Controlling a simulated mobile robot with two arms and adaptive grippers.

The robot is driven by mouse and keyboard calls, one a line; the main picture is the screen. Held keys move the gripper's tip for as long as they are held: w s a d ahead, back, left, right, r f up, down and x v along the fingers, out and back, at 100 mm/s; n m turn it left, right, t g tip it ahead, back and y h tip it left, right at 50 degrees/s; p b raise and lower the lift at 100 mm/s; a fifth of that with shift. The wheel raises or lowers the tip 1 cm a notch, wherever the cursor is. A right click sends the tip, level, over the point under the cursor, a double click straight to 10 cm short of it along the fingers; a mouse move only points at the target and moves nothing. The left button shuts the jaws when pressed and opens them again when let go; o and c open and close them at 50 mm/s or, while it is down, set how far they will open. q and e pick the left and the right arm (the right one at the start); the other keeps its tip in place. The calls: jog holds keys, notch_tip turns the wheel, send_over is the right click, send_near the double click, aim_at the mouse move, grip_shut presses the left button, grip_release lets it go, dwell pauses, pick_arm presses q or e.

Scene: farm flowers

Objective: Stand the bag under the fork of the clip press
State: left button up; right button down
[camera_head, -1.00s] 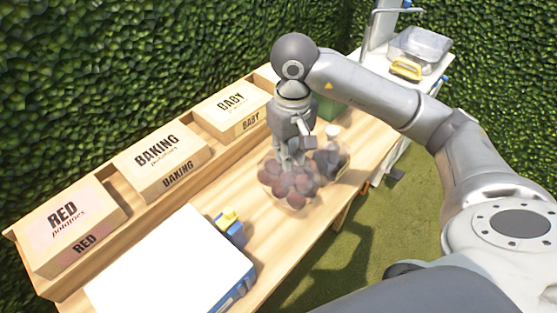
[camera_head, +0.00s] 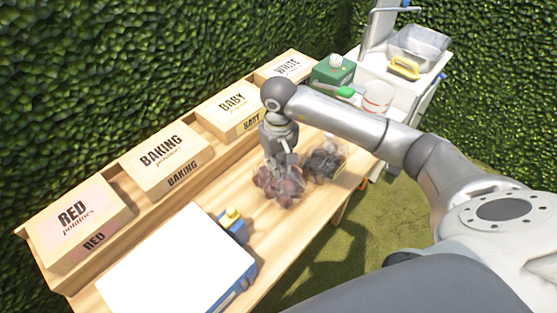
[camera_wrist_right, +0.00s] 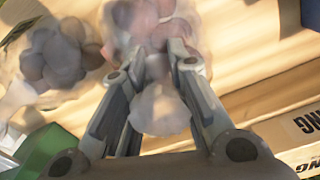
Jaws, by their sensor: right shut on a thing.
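A clear bag of reddish potatoes (camera_head: 278,186) is at the middle of the wooden table. My right gripper (camera_head: 281,160) points down and is shut on the top of this bag. In the right wrist view, the bag (camera_wrist_right: 150,22) shows between and beyond the fingers of the gripper (camera_wrist_right: 160,62). Whether its base touches the table is hard to tell. A small blue device with a yellow top (camera_head: 232,222) stands to its left and may be the clip press; no fork can be made out. My left gripper is not in view.
A second bag with dark potatoes (camera_head: 324,165) sits close to the right of the held bag. Potato boxes, such as BAKING (camera_head: 165,155), line the back edge. A white-topped blue unit (camera_head: 170,265) is at front left. A green box (camera_head: 331,75) stands at the far end.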

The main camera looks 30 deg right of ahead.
jog(key=shift+f+b, duration=0.15)
jog(key=shift+b, duration=0.15)
jog(key=c, duration=1.3)
grip_release()
jog(key=shift+c, duration=0.2)
